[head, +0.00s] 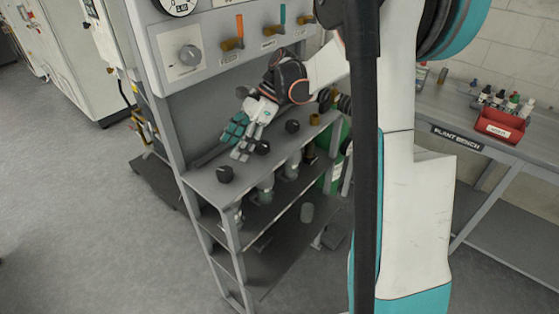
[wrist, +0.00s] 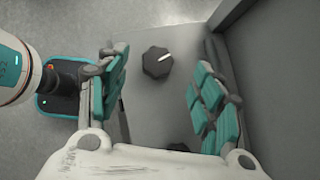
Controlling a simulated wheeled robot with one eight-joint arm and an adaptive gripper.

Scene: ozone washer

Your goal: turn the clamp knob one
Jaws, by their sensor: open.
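Several dark clamp knobs stand in a row on the grey shelf of the rack. The end knob (head: 225,174) is at the shelf's near left. A second knob (head: 262,148) is beside my gripper, and a third knob (head: 292,126) is farther right. My gripper (head: 238,142) is open above the shelf. In the wrist view, my gripper (wrist: 160,95) has its teal-padded fingers wide apart. An eight-sided black knob (wrist: 157,62) with a white pointer line shows between them, apart from both. Another knob (wrist: 178,147) is partly hidden by the gripper body. I cannot read any knob number.
A panel with a round dial (head: 189,55) and coloured lever valves (head: 233,42) rises behind the shelf. Clamps or fittings (head: 266,187) hang under the shelf. A bench with a red bottle tray (head: 505,126) is at the right. Open floor (head: 90,220) lies left.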

